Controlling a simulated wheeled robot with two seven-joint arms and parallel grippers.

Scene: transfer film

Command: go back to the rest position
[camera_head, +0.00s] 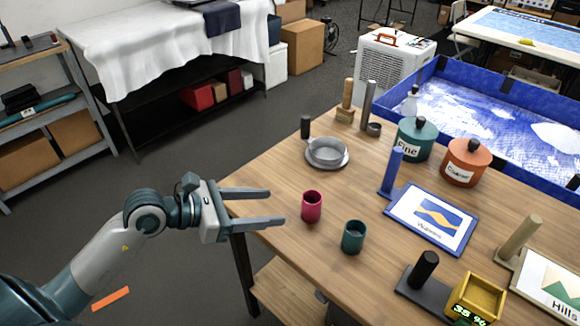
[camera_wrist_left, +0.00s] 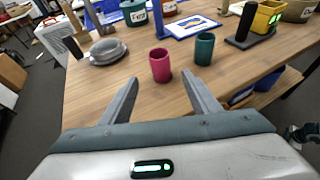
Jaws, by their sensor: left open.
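My left gripper (camera_head: 252,207) is open and empty at the left edge of the wooden table (camera_head: 290,252), its fingers pointing right toward a red cup (camera_head: 312,207). The cup stands upright, apart from the fingertips. A green cup (camera_head: 353,237) stands upright to its right. In the left wrist view, both open fingers (camera_wrist_left: 160,100) show with nothing between them, and the red cup (camera_wrist_left: 160,65) and green cup (camera_wrist_left: 204,49) stand beyond. My right gripper is in neither view.
A grey round dish (camera_head: 327,153) sits farther back. Green (camera_head: 416,140) and orange (camera_head: 466,163) lidded jars, a framed picture (camera_head: 432,218) and a yellow box (camera_head: 476,299) with a display occupy the table's right.

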